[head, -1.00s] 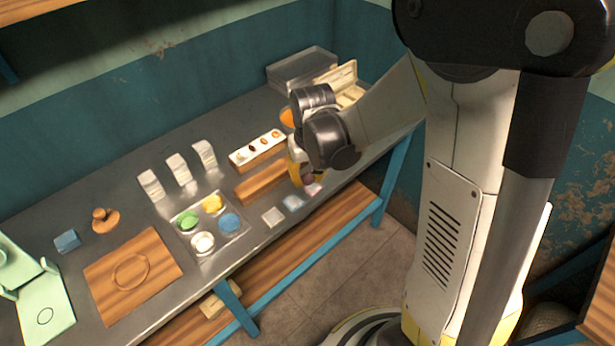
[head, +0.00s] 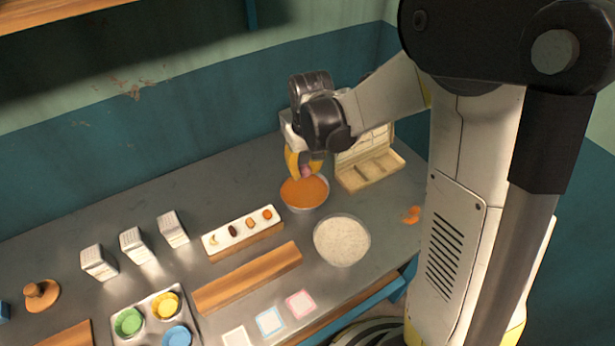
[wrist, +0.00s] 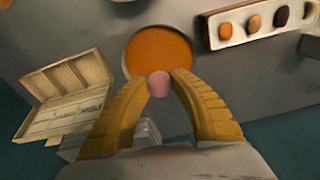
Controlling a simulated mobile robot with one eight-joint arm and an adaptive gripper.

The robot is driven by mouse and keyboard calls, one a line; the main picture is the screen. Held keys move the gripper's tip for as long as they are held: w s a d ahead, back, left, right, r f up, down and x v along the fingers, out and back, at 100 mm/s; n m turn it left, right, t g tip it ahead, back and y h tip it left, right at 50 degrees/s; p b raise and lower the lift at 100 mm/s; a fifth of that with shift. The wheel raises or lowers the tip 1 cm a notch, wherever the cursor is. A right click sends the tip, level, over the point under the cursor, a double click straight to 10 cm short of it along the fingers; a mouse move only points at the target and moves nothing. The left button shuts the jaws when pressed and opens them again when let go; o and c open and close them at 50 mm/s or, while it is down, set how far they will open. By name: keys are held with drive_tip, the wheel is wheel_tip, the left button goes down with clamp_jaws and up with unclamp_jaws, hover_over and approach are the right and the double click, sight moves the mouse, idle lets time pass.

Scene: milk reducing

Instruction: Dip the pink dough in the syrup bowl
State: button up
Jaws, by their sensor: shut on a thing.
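The pink dough (head: 307,171) is a small ball between the yellow fingertips of my gripper (head: 304,174). In the wrist view the dough (wrist: 159,84) shows between the two fingers of my gripper (wrist: 159,86), which are shut on it. The syrup bowl (head: 304,193) is a metal bowl filled with orange syrup. In the head view my gripper is over its back part. In the wrist view the orange surface of the syrup bowl (wrist: 160,51) lies behind the dough. I cannot tell exactly how high the dough is above the syrup.
A bowl of whitish grains (head: 342,240) stands front right of the syrup bowl. An open wooden box (head: 370,170) is close on its right. A tray with small pieces (head: 242,233) lies to the left, with a wooden block (head: 247,277) in front. Small white cartons (head: 136,246) stand further left.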

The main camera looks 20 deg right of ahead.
sight(304, 197)
drive_tip(key=shift+w, duration=0.45)
drive_tip(key=shift+s+f+b, duration=0.2)
drive_tip(key=shift+f+b, duration=0.35)
drive_tip(key=shift+f, duration=0.1)
drive_tip(key=shift+f+b, duration=3.5)
drive_tip(key=shift+f, duration=1)
drive_tip(key=shift+f+b, duration=0.3)
drive_tip(key=shift+r, duration=0.2)
drive_tip(key=shift+r+p, duration=2.75)
drive_tip(key=shift+r, duration=0.9)
drive_tip(key=shift+r+p, duration=1.45)
drive_tip(key=shift+r, duration=0.55)
